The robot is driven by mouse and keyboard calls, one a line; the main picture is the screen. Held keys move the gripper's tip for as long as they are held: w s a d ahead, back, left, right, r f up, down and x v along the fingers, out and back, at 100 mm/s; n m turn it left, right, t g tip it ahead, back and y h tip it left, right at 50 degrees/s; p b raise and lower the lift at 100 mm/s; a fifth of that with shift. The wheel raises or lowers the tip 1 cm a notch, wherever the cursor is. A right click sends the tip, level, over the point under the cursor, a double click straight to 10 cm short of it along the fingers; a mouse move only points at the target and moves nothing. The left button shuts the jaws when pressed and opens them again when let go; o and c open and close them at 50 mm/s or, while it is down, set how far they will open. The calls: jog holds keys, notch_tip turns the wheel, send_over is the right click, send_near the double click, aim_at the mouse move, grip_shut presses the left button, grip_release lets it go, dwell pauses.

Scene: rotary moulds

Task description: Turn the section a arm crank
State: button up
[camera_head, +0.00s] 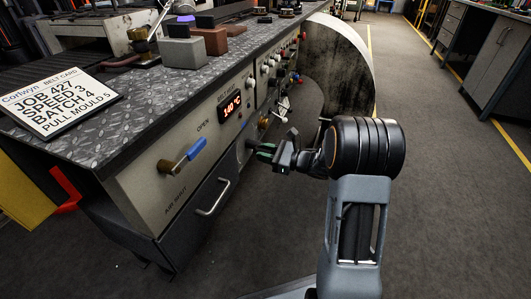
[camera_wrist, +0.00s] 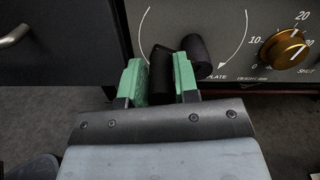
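A black crank on the grey control panel shows in the wrist view: its round hub (camera_wrist: 203,55) sits inside a white printed arc, and its black handle (camera_wrist: 160,75) stands out to the left of the hub. My gripper (camera_wrist: 159,82) has green fingers, one on each side of the handle. The handle fills the space between them, with no clear gap visible; the right finger lies between handle and hub. In the head view my gripper (camera_head: 265,152) is at the panel's lower edge, and the crank is mostly hidden there.
A brass knob (camera_wrist: 285,48) with a number scale is right of the crank. On the panel's left are a blue-handled lever (camera_head: 184,158) and a red display (camera_head: 230,105). A drawer (camera_head: 200,207) with a metal handle is below. The floor (camera_head: 440,190) at right is clear.

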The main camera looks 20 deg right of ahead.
grip_shut()
